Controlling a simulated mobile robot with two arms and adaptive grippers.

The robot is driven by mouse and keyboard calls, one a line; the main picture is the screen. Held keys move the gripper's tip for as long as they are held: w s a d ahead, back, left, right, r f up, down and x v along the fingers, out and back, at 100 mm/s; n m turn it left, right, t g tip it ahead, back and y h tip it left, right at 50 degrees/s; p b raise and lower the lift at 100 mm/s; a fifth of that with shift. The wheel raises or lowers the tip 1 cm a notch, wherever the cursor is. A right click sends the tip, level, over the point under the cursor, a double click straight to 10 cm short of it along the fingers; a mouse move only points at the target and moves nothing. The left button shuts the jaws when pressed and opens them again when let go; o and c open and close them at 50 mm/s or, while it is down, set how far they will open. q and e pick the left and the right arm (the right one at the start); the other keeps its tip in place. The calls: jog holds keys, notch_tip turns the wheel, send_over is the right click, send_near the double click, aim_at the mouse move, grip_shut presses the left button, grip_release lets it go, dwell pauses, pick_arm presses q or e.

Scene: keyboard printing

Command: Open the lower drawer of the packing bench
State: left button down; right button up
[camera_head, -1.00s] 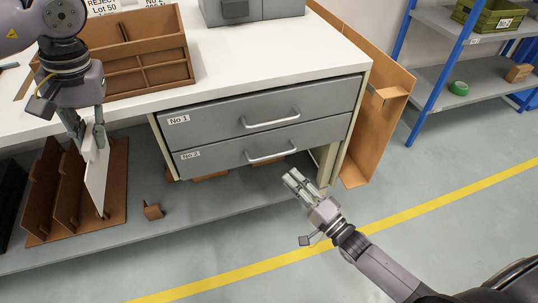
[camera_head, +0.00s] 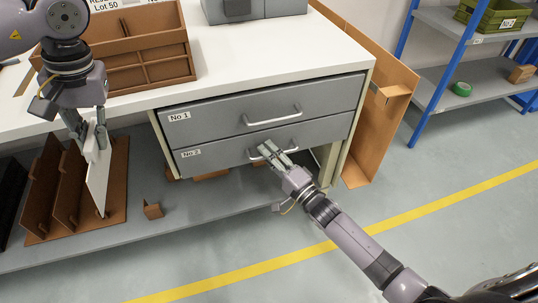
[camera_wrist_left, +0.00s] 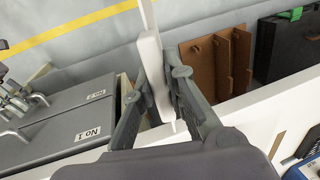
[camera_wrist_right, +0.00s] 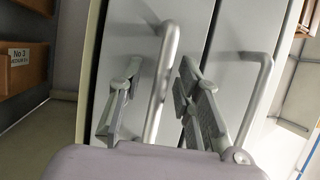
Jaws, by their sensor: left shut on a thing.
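The packing bench has a grey upper drawer marked No 1 (camera_head: 215,112) and a grey lower drawer marked No 2 (camera_head: 225,150), both closed. My right gripper (camera_head: 268,150) is open at the lower drawer's bar handle (camera_wrist_right: 160,85). In the right wrist view this handle runs between the two spread fingers, which do not look closed on it. The upper drawer's handle (camera_head: 272,117) shows above the gripper, and in the right wrist view (camera_wrist_right: 262,80) to the right of the fingers. My left gripper (camera_head: 92,136) is shut on a flat white panel (camera_head: 98,182), which hangs down at the bench's left front.
A brown divided tray (camera_head: 150,72) stands on the white benchtop (camera_head: 270,60). A brown rack (camera_head: 50,215) stands on the grey shelf below. A brown board (camera_head: 375,130) leans at the bench's right side. The floor in front is clear.

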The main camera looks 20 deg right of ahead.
grip_shut()
dwell(0.7)
